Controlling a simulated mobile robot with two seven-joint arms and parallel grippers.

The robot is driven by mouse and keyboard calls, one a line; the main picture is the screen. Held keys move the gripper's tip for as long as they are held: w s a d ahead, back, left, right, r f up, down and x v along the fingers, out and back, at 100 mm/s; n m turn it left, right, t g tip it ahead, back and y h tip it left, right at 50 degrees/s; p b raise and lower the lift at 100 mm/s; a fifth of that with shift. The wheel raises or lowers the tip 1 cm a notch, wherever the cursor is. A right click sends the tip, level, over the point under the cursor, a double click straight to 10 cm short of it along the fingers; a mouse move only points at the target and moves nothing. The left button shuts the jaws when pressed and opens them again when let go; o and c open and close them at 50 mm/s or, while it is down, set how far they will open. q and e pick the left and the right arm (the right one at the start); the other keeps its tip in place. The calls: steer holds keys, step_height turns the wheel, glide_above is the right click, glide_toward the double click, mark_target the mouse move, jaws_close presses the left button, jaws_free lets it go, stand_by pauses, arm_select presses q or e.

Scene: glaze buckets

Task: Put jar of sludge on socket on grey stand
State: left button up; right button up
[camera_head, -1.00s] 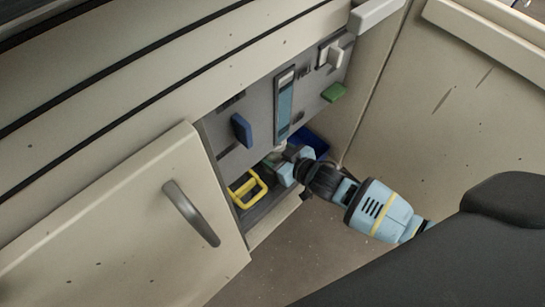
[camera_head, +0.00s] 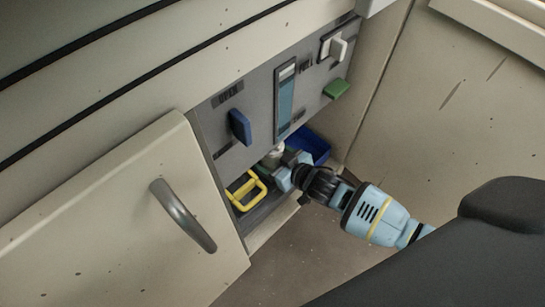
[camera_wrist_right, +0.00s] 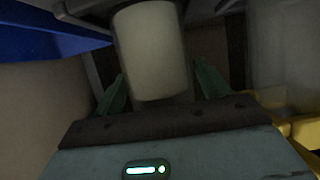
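A pale, smooth cylinder that looks like the jar (camera_wrist_right: 152,52) stands out in the right wrist view, between the two fingers of my right gripper (camera_wrist_right: 160,85). A narrow dark gap shows between it and the right-hand finger; contact on the left-hand side is unclear. In the head view my right gripper (camera_head: 282,172) reaches into the recess under the grey panel, and a small pale top (camera_head: 274,153) shows just beyond it. The jar's lower part is hidden there. I cannot make out the socket or grey stand. My left gripper is out of view.
The grey panel (camera_head: 252,118) carries a blue handle (camera_head: 240,127), a green knob (camera_head: 336,89) and a white switch (camera_head: 338,47). A yellow frame (camera_head: 246,190) lies left of the gripper, a blue tray (camera_head: 313,147) behind it. An open cabinet door (camera_head: 110,220) stands at left.

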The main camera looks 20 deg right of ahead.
steer(key=shift+o, duration=0.2)
steer(key=shift+r, duration=0.1)
steer(key=shift+s+r, duration=0.1)
steer(key=shift+r, duration=0.1)
steer(key=p+v, duration=0.6)
steer(key=v, duration=0.5)
steer(key=shift+s+d, duration=0.15)
steer(key=shift+s, duration=0.25)
